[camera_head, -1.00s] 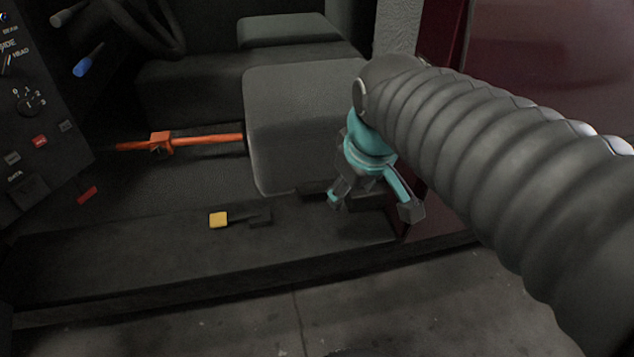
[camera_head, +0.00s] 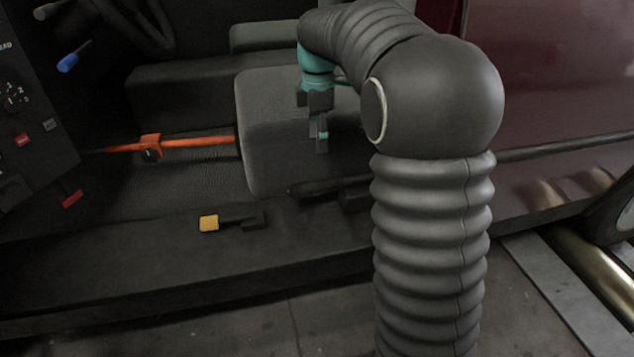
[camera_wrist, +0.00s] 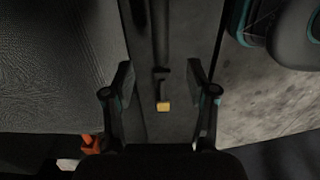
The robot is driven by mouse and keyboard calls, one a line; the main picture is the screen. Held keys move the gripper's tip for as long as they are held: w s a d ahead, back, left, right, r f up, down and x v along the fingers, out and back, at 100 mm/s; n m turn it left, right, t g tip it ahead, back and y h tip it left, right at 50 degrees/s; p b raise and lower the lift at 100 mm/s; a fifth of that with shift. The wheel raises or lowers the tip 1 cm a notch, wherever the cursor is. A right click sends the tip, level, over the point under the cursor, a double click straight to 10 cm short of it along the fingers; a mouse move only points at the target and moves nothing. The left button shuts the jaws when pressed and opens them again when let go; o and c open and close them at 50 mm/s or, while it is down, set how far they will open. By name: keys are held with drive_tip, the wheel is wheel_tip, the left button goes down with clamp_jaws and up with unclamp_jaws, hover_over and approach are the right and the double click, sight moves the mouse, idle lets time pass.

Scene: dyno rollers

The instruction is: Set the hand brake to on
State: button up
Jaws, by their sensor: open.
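Several levers show, and I cannot tell which is the hand brake. A short lever with a yellow knob (camera_head: 208,223) lies low along the dark floor sill. It also shows in the wrist view (camera_wrist: 163,106), centred between my fingers and farther off. A dark rod lies beside the seat base (camera_head: 318,186); it also shows at the top of the wrist view (camera_wrist: 158,30). An orange lever (camera_head: 150,146) sits on an orange bar left of the seat. My gripper (camera_head: 319,143) is open and empty, in front of the seat's right part and apart from the levers.
The grey seat (camera_head: 278,105) stands behind the sill (camera_head: 130,265). A control panel (camera_head: 25,125) and a blue-tipped stalk (camera_head: 67,63) are at the left. A dark red body panel (camera_head: 570,100) and a metal roller (camera_head: 580,260) are at the right. The concrete floor is clear in front.

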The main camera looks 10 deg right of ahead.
sight(318, 181)
wheel_tip(318, 181, down, 14)
drive_tip(key=b, duration=0.2)
drive_tip(key=shift+r+b, duration=0.15)
drive_tip(key=shift+b, duration=0.2)
clamp_jaws()
